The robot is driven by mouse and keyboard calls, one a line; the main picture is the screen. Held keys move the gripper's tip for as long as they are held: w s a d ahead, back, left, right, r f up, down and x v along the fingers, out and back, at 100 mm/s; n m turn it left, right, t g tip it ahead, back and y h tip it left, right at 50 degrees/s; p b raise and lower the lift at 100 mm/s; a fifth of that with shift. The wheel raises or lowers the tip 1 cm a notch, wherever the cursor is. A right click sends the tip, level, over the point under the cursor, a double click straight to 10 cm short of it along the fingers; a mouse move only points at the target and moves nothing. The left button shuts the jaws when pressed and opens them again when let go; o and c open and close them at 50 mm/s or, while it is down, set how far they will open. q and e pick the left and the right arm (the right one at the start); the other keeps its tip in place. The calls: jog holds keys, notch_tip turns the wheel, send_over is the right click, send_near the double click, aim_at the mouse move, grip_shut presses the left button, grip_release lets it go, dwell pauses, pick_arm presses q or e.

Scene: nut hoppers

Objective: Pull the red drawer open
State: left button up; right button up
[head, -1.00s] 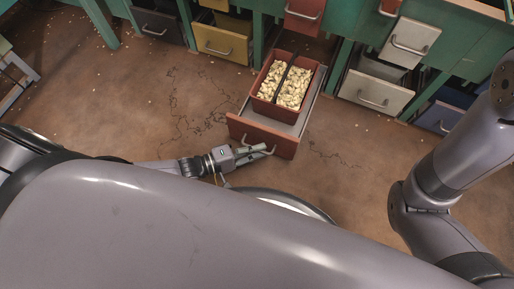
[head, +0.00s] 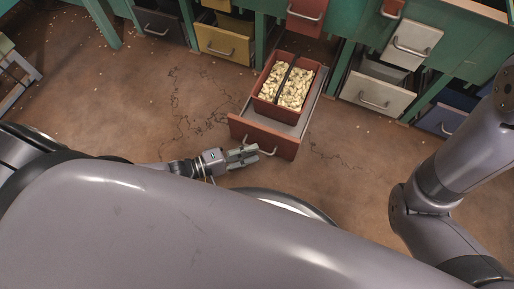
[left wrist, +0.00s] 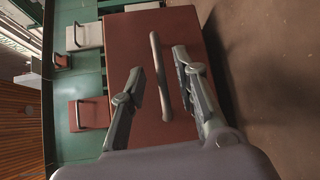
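The red drawer (head: 285,143) is pulled out from the green cabinet, over the brown floor. Its front also fills the middle of the left wrist view (left wrist: 125,45). A metal bar handle (left wrist: 158,72) is on the front. My left gripper (head: 256,153) is in front of the handle with its fingers apart. In the left wrist view the handle shows between the two open fingers (left wrist: 160,62), and neither finger appears to press on it. My right arm shows at the right of the head view, but its gripper is out of view.
A red bin (head: 258,105) with pale nuts and a dark divider sits in the open drawer. Behind are the green cabinet (head: 333,55), a yellow drawer (head: 222,42) and white drawers (head: 376,93). The floor left of the drawer is clear apart from cracks and scattered bits.

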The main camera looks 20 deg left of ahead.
pick_arm(q)
jog(key=v, duration=0.9)
